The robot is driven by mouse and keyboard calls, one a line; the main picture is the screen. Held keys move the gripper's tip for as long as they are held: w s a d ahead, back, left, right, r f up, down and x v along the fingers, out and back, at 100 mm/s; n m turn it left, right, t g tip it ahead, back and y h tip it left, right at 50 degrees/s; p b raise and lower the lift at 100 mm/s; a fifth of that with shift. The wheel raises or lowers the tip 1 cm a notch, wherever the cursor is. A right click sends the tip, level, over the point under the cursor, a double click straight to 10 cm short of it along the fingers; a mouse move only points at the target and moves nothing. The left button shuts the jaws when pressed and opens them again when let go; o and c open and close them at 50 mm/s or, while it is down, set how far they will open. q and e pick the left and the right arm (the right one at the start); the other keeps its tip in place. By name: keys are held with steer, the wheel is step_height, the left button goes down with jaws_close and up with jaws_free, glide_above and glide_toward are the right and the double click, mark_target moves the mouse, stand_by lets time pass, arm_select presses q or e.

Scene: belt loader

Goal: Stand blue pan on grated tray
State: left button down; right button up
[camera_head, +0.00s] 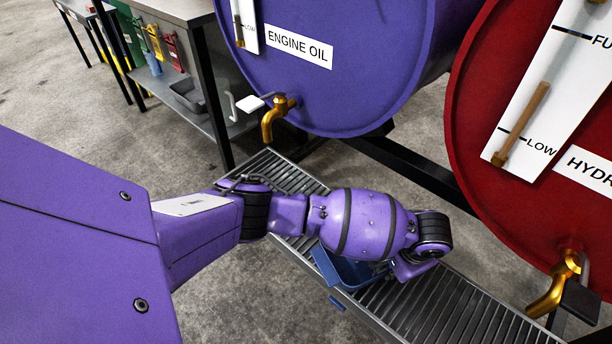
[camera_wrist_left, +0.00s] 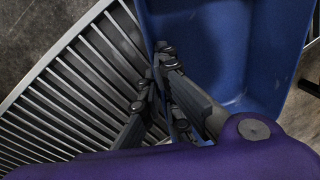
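The blue pan (camera_head: 345,269) is at the grated tray (camera_head: 470,310), partly hidden under my left arm in the head view. Its small tab sticks out past the tray's near edge. In the left wrist view the pan (camera_wrist_left: 240,45) fills the upper right, with the tray's bars (camera_wrist_left: 75,85) to its left. My left gripper (camera_wrist_left: 154,72) is at the pan's side wall, with one finger over the pan and one beside it. Whether the fingers press on the wall is unclear. The fingertips are hidden in the head view. My right gripper does not show.
A purple engine oil drum (camera_head: 335,80) with a brass tap (camera_head: 272,118) stands behind the tray. A red drum (camera_head: 480,110) with a tap (camera_head: 548,298) is at the right. A metal bench (camera_head: 180,12) is at the back left. Bare concrete floor lies in front.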

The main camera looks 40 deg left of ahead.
arm_select(q)
steer(key=shift+w+r, duration=0.2)
steer(key=shift+f, duration=0.1)
steer(key=c, duration=2.4)
jaws_free()
steer(key=shift+f, duration=0.1)
steer(key=o, duration=0.4)
steer(key=shift+s+d+r+p, duration=0.3)
steer(key=shift+r+p, duration=0.55)
steer(key=shift+r, duration=1.15)
steer(key=shift+s+d+r+p, duration=0.1)
steer(key=shift+d+r+p, duration=0.25)
steer(key=shift+r+p, duration=1.15)
steer(key=shift+s+d+r+p, duration=0.15)
steer(key=shift+d+r+p, duration=0.15)
steer(key=shift+r, duration=2.25)
